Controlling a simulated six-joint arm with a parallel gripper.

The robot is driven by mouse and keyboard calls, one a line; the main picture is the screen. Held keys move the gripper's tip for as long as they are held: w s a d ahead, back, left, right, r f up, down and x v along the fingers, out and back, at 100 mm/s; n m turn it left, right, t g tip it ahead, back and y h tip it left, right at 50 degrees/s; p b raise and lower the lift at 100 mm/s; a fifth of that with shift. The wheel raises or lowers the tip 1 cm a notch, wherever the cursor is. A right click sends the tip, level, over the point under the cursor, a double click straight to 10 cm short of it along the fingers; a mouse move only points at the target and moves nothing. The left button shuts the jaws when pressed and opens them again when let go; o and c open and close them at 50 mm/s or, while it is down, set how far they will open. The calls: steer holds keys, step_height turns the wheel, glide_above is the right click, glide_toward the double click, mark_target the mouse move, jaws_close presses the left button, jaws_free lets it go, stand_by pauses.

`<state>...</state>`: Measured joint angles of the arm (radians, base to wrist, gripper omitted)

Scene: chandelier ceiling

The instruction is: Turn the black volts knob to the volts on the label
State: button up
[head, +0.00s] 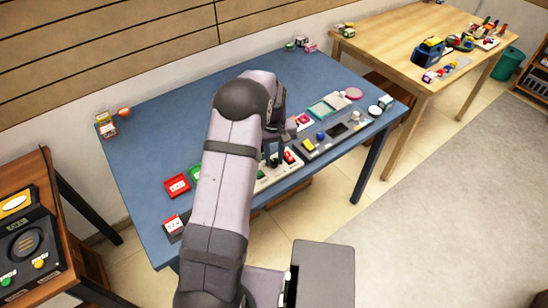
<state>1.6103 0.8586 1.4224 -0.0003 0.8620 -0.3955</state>
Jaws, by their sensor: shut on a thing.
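My gripper (274,158) points down at a cream panel (278,175) near the front edge of the blue table. It is shut on a small dark thing at the panel, which appears to be the black volts knob; the jaws and arm hide most of it. The knob's pointer and scale cannot be made out. A red tray with a white label (177,186) lies left of my arm, and a white and red label block (173,225) is at the table's front left. Their writing is too small to read.
A grey panel (350,137) with blue and yellow parts adjoins on the right, beside a red part (290,156). The back middle of the blue table (170,130) is clear. A wooden table (400,45) stands at the right.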

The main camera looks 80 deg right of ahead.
mark_target(274, 161)
steer(key=shift+d+r+n, duration=0.1)
steer(key=shift+n, duration=0.2)
steer(key=o, duration=1.1)
steer(key=shift+c, duration=0.2)
steer(key=shift+r+b, duration=1.05)
steer(key=shift+r, duration=2.6)
